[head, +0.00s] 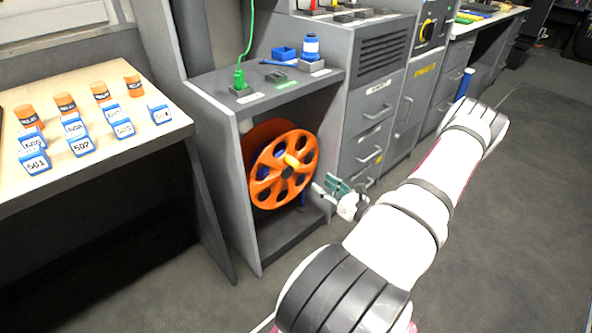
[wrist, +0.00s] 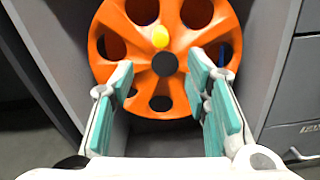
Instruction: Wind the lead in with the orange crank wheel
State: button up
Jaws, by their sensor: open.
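The orange crank wheel (head: 268,183) stands upright inside a grey open-fronted cabinet in the head view. It has round holes, a dark hub and a yellow knob (head: 292,161) above the hub. In the wrist view the wheel (wrist: 138,48) fills the upper middle, with its yellow knob (wrist: 160,36) near the top centre. My gripper (wrist: 164,82) is open and empty, its teal pads apart in front of the wheel's lower half. In the head view my gripper (head: 328,186) is just right of the wheel. The green lead (head: 250,40) hangs down to a green plug (head: 239,78) on the cabinet top.
The cabinet's side walls (head: 220,170) flank the wheel closely. A blue-and-white bottle (head: 311,46) and a blue box (head: 284,53) stand on the cabinet top. A table (head: 100,172) with orange and blue labelled blocks is at the left. Grey drawers (head: 368,130) are at the right. The floor on the right is clear.

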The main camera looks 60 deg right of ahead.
aim_at(297, 166)
jog(key=b+x, duration=0.4)
jog(key=x, duration=0.9)
jog(key=shift+w+d, duration=0.2)
jog(key=shift+w, duration=0.1)
jog(key=shift+f, duration=0.1)
grip_shut()
